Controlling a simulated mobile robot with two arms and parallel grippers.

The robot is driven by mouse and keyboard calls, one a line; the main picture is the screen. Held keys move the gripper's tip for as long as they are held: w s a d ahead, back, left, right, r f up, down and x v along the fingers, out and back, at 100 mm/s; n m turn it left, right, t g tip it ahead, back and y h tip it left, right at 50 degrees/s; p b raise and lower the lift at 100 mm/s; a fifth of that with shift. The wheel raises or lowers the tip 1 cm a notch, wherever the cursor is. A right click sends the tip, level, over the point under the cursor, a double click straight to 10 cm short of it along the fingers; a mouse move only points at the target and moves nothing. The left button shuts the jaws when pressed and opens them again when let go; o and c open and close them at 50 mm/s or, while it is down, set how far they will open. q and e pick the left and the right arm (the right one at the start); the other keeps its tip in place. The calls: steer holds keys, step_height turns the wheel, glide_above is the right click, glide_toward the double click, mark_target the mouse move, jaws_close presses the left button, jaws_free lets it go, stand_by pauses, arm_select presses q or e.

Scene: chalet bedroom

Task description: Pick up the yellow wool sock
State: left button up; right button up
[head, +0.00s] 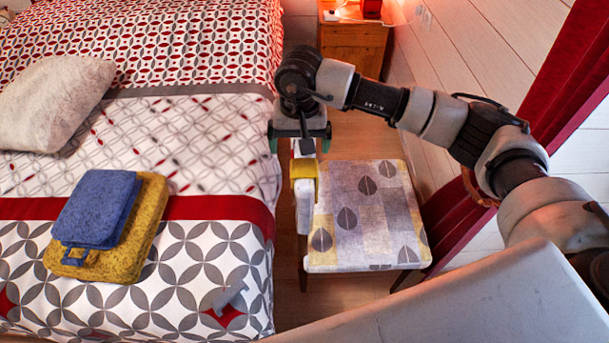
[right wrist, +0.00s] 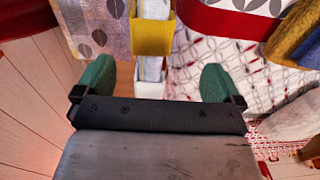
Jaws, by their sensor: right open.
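The yellow wool sock (head: 304,167) appears to be the yellow cloth draped over the narrow, pale armrest on the left side of the patterned chair (head: 365,240). In the right wrist view the sock (right wrist: 152,36) lies beyond the gap between the fingers, towards the top, wrapped across the armrest. My right gripper (head: 300,142) is open above the armrest's far end, close to the sock. Its green fingertips (right wrist: 156,82) stand on either side of the armrest line, with nothing held. The gripper partly covers the armrest in the head view. My left gripper is not in view.
The bed (head: 60,210) fills the left, close beside the armrest. A wooden nightstand (head: 352,48) stands behind; a red curtain (head: 570,70) hangs right.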

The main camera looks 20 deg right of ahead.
mark_target(304, 165)
steer(key=f, duration=0.5)
steer(key=shift+d+f+p, duration=0.1)
steer(key=shift+d+p, duration=0.1)
steer(key=shift+p, duration=0.2)
steer(key=f, duration=0.1)
steer(key=f+p, duration=0.1)
steer(key=f, duration=0.2)
steer(key=shift+w+d+f, duration=0.15)
steer(key=shift+d, duration=0.2)
steer(key=shift+f+p, duration=0.3)
steer(key=shift+f, duration=0.15)
steer(key=c, duration=1)
steer(key=shift+r, duration=0.15)
